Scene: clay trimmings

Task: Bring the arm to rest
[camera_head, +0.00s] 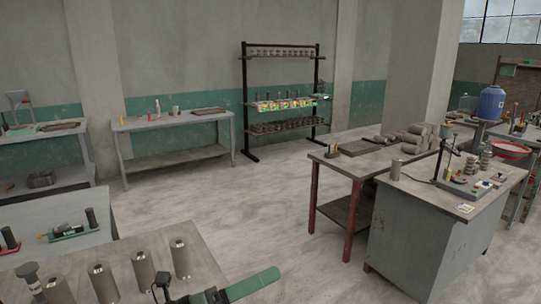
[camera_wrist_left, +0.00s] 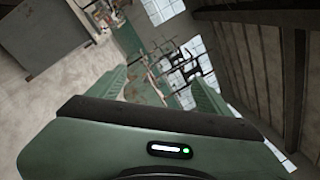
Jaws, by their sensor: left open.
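My left gripper (camera_head: 252,284) shows as green parts at the bottom edge of the head view, in front of the near table; most of the arm is cut off by the frame. In the left wrist view the left gripper (camera_wrist_left: 160,85) has its two green fingers spread apart. Nothing is between them; only the distant room shows there, at a slant. My right gripper is in neither view.
Several grey cylinders (camera_head: 143,268) stand on the near table (camera_head: 215,266), left of my gripper. A grey cabinet (camera_head: 420,240) and a red-legged table (camera_head: 340,168) stand at right. A shelf rack (camera_head: 282,88) is at the back wall. Open floor (camera_head: 245,205) lies between.

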